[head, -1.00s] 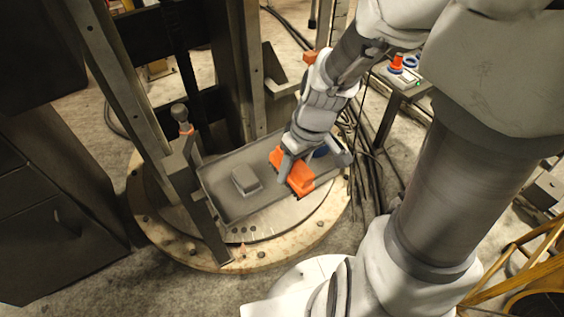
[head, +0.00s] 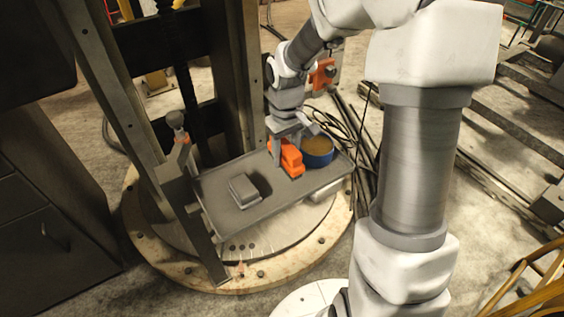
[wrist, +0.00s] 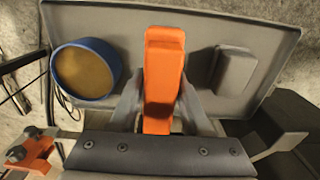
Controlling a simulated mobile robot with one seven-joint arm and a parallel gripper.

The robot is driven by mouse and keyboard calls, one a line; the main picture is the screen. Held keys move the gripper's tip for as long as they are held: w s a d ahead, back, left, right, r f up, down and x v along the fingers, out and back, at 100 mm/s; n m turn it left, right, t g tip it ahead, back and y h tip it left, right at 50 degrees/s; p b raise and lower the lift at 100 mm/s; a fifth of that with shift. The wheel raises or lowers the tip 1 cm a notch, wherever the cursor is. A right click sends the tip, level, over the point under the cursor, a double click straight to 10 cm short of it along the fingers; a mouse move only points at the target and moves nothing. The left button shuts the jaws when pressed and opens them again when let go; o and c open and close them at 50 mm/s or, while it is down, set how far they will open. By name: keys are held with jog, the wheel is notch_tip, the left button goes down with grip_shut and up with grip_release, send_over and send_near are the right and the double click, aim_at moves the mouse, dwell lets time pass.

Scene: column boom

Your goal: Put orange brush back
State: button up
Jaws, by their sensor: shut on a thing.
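The orange brush (head: 290,158) is over the right half of a grey tray (head: 215,190), with one finger of my gripper (head: 287,150) on either side. In the wrist view the brush (wrist: 163,75) runs lengthwise between the two fingers of my gripper (wrist: 163,105), which are shut on it. I cannot tell whether its underside touches the tray.
A blue round tub (head: 317,152) with tan contents stands on the tray right of the brush. A grey block (head: 244,190) sits to its left. Upright steel columns (head: 225,80) rise behind the tray. Cables (head: 350,130) lie on the floor at right.

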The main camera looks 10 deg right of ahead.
aim_at(283, 173)
jog(key=shift+w+a+f, duration=0.1)
jog(key=shift+w+f, duration=0.35)
jog(key=shift+w, duration=0.25)
jog(key=shift+f+b, duration=0.85)
jog(key=shift+f, duration=1.15)
jog(key=shift+f, duration=0.1)
jog(key=o, duration=1.2)
